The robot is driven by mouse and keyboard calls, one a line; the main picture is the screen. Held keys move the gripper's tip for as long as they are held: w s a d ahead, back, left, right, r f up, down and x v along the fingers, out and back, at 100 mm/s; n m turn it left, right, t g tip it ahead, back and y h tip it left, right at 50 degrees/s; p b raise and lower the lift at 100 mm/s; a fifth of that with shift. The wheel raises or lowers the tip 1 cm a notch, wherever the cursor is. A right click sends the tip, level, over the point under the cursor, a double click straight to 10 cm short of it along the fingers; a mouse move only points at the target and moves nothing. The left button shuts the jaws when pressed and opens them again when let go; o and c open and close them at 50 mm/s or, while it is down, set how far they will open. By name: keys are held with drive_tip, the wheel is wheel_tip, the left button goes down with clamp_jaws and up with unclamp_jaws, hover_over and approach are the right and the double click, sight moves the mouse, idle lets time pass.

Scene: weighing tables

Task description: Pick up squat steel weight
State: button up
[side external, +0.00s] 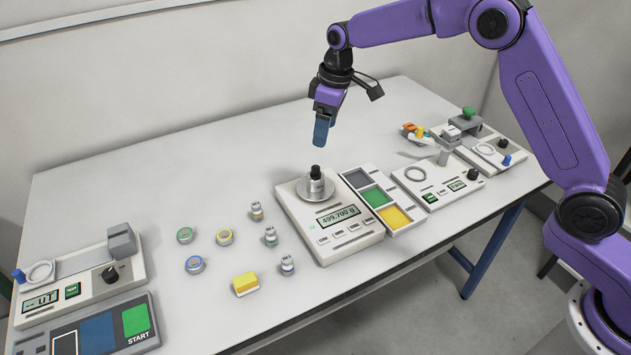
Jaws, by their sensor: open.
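A steel weight with a black knob (316,182) stands upright on the round pan of the balance (291,215), whose display reads about 499.700 g. Smaller steel-bodied weights stand on the table to its left: one at the back (257,211), one in the middle (270,237) and one at the front (287,265). I cannot tell for certain which one is the squat steel weight. My gripper (322,135) is open and points down, above and slightly behind the balance. Its blue fingers overlap in this view and appear empty, apart from the weight on the pan.
Low round pieces with green (185,235), yellow (224,237) and blue (194,264) tops lie left, near a yellow block (245,284). A tray with grey, green and yellow compartments (346,171) adjoins the balance. Instruments stand right (451,190) and left (98,262). The back-left table is clear.

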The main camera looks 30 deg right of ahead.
sight(315, 167)
drive_tip(key=f, duration=0.6)
drive_tip(key=w+a+f, duration=0.1)
drive_tip(key=f, duration=0.2)
drive_tip(key=shift+f, duration=0.3)
drive_tip(key=shift+w+a+f, duration=0.15)
drive_tip(key=shift+f, duration=0.75)
drive_tip(key=shift+w+a+f, duration=0.1)
drive_tip(key=shift+f, duration=0.75)
drive_tip(key=shift+w+a+f, duration=0.15)
drive_tip(key=shift+f, duration=0.75)
drive_tip(key=shift+c, duration=0.2)
clamp_jaws()
